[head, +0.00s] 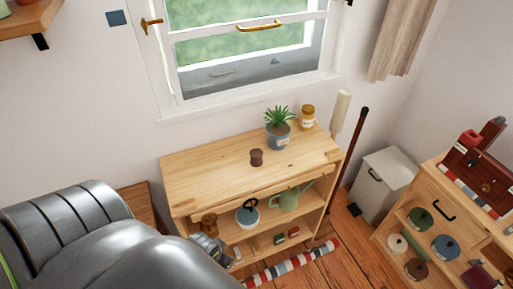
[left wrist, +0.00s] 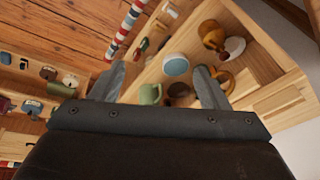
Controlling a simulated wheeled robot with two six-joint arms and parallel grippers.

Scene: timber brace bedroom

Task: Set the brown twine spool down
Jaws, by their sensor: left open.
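The brown twine spool (head: 257,157) stands upright on the bare wooden top of the low shelf unit (head: 205,166), in front of the potted plant. Nothing is touching it in the head view. My left arm fills the lower left of the head view, and I cannot make out its gripper clearly there. In the left wrist view my left gripper (left wrist: 158,82) has its two grey fingers wide apart, with nothing held between them. The shelf items show beyond the fingers. I cannot pick out the spool for certain in that view. My right gripper is in neither view.
A potted plant (head: 278,133) and a honey-coloured jar (head: 307,117) stand at the back right of the top. A green watering can (head: 286,199) and a pale pot (head: 247,216) sit on the shelf below. The front and left of the top are clear.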

